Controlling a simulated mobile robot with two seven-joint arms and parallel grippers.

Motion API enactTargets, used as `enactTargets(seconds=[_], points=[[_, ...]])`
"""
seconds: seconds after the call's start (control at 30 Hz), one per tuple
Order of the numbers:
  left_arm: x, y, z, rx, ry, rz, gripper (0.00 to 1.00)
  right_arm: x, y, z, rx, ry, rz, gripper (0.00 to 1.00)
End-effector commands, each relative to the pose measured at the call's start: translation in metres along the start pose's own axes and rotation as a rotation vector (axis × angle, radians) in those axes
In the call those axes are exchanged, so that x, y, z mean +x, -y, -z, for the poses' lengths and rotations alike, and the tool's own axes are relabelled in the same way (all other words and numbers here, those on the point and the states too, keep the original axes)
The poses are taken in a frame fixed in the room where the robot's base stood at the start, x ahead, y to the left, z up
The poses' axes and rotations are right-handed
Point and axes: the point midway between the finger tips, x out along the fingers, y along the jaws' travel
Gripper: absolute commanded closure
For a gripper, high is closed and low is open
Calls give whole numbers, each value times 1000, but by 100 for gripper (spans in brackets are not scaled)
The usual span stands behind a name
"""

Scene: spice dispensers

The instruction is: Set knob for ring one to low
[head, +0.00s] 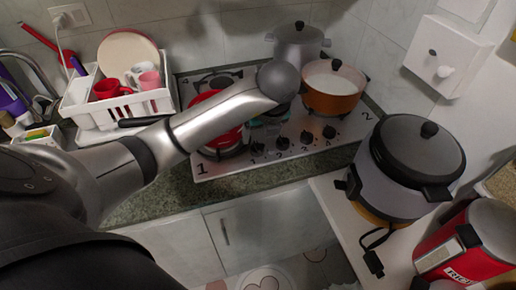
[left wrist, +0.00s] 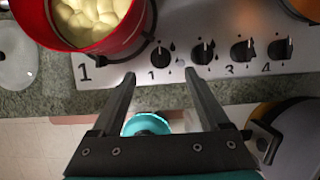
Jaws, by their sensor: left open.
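The knob for ring one (left wrist: 160,57) is the leftmost of several black knobs on the stove's front strip, with a "1" below it. It also shows in the head view (head: 257,147); its exact setting is too small to tell. A red pot (left wrist: 92,22) of pale food stands on the front-left ring by a large "1", partly behind my arm in the head view (head: 232,138). My left gripper (left wrist: 160,76) is open and empty, its fingertips just in front of knob one, one to each side in the picture. My right gripper is out of view.
An orange pot (head: 333,103) and a grey pot (head: 298,52) stand at the back of the stove (head: 225,170). A dish rack (head: 75,97) is to the left. A large lidded cooker (head: 400,190) and a red canister (head: 462,245) are at the right.

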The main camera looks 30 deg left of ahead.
Motion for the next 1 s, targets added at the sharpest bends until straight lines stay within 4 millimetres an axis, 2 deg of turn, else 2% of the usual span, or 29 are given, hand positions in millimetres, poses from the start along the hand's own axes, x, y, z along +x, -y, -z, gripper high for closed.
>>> enactTargets(seconds=[0.03, 0.2, 0.4, 0.8, 1.0], points=[[12, -1, 0, -1, -3, -4, 22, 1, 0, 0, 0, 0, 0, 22], [45, 0, 1, -1, -3, -1, 22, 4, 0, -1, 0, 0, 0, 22], [69, 0, 0, 0, -1, 0, 22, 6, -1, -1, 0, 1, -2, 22], [76, 0, -1, 0, 0, 2, 22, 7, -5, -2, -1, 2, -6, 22], [76, 0, 0, 0, 0, 2, 43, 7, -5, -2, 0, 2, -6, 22]])
